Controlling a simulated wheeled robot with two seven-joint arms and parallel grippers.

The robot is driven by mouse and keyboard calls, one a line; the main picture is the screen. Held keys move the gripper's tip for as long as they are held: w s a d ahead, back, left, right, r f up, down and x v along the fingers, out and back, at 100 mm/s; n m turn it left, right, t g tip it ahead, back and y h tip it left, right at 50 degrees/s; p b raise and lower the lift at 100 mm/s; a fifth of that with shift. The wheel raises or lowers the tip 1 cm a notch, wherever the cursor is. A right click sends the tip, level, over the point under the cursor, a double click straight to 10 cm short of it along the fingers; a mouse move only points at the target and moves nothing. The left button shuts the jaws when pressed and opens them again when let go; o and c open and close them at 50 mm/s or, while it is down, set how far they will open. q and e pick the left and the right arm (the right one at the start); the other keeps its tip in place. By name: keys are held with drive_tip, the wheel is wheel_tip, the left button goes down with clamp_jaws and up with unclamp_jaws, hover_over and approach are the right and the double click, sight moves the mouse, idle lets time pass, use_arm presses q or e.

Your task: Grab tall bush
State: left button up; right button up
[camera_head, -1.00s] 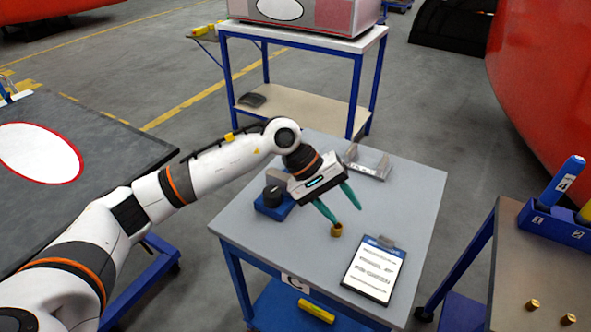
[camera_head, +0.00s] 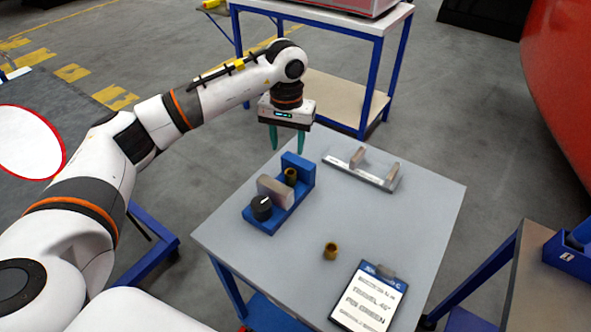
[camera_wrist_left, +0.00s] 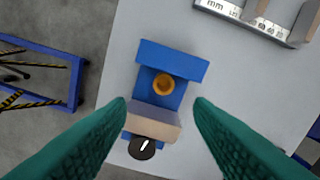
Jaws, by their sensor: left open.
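A brass bush (camera_head: 291,176) stands in the blue fixture (camera_head: 301,163) on the grey table. In the left wrist view the same bush (camera_wrist_left: 163,84) shows from above as a ring, between my fingertips in the picture. A second brass bush (camera_head: 330,251) stands on the bare tabletop nearer the front. I cannot tell for sure which is the tall one. My left gripper (camera_head: 288,149) is open and empty, fingers pointing down, raised above and behind the fixture in the head view. Its green fingers also show in the left wrist view (camera_wrist_left: 158,101). My right gripper is not seen.
The fixture also carries a grey-brown block (camera_head: 275,190) and a black knob (camera_head: 261,207). A metal measuring stand (camera_head: 360,172) is at the table's back. A clipboard (camera_head: 368,296) lies at the front right. The right side of the tabletop is clear.

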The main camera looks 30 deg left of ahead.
use_arm(q)
drive_tip(key=p, duration=0.2)
hover_over(289, 175)
drive_tip(key=f, duration=0.5)
drive_tip(key=shift+a+f, duration=0.1)
drive_tip(key=shift+a, duration=0.15)
drive_tip(key=shift+w+f, duration=0.1)
drive_tip(key=shift+f, duration=0.5)
wheel_tip(289, 175, down, 4)
drive_tip(key=shift+w+d+r+p, duration=0.1)
drive_tip(key=shift+r+p, duration=0.1)
drive_tip(key=shift+p, duration=0.75)
drive_tip(key=shift+f, duration=0.55)
drive_tip(key=c, duration=0.9)
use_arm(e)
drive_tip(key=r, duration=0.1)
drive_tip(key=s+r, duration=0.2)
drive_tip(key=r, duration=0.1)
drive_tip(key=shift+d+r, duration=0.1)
